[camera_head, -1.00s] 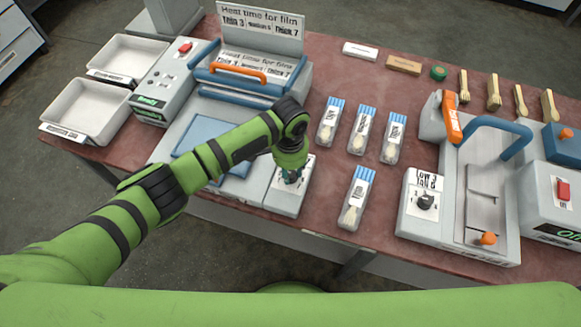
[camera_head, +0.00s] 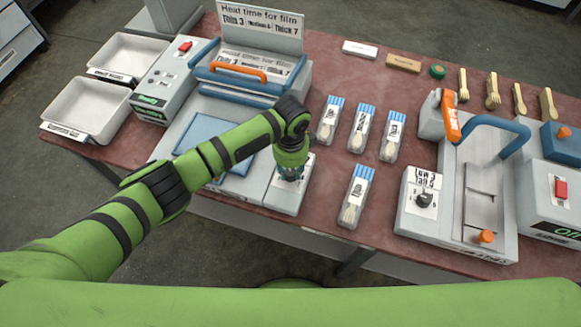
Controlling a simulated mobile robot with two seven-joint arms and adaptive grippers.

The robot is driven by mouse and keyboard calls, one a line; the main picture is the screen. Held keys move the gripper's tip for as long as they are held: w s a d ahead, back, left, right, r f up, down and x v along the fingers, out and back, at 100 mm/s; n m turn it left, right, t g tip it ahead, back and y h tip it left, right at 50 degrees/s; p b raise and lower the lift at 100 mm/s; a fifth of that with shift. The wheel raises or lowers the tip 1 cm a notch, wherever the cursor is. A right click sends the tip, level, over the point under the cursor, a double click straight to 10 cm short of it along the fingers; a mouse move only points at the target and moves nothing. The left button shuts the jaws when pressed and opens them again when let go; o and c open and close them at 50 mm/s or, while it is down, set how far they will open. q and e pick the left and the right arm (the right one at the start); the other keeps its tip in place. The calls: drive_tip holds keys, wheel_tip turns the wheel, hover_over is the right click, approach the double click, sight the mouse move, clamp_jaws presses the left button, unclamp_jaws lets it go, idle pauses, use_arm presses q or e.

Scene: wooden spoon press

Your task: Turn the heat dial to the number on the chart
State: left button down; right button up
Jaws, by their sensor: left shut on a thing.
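The chart (camera_head: 262,22) stands upright at the back of the sealer on the left. It reads "Heat time for film", with Thin 3, a smaller middle entry that looks like Medium 5 or 6, and Thick 7. My left gripper (camera_head: 290,173) points down onto the control block (camera_head: 286,200) at the sealer's front right corner. It is shut on the heat dial, which the fingers and wrist hide, so its setting cannot be read. A packet with a label (camera_head: 354,190) lies just right of the block. My right gripper is not in view.
Several blue-topped packets (camera_head: 362,128) lie right of my left gripper. A press with an orange handle (camera_head: 451,115) and its own black dial (camera_head: 424,199) stands on the right. White trays (camera_head: 85,108) are at the left. Wooden cutlery (camera_head: 492,92) lies at the back right.

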sight(292, 170)
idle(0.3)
use_arm(q)
drive_tip(key=c, duration=0.9)
unclamp_jaws()
drive_tip(key=shift+c, duration=0.2)
drive_tip(key=shift+r, duration=0.1)
wheel_tip(292, 170, up, 12)
drive_tip(key=shift+w, duration=0.2)
drive_tip(key=shift+d, duration=0.1)
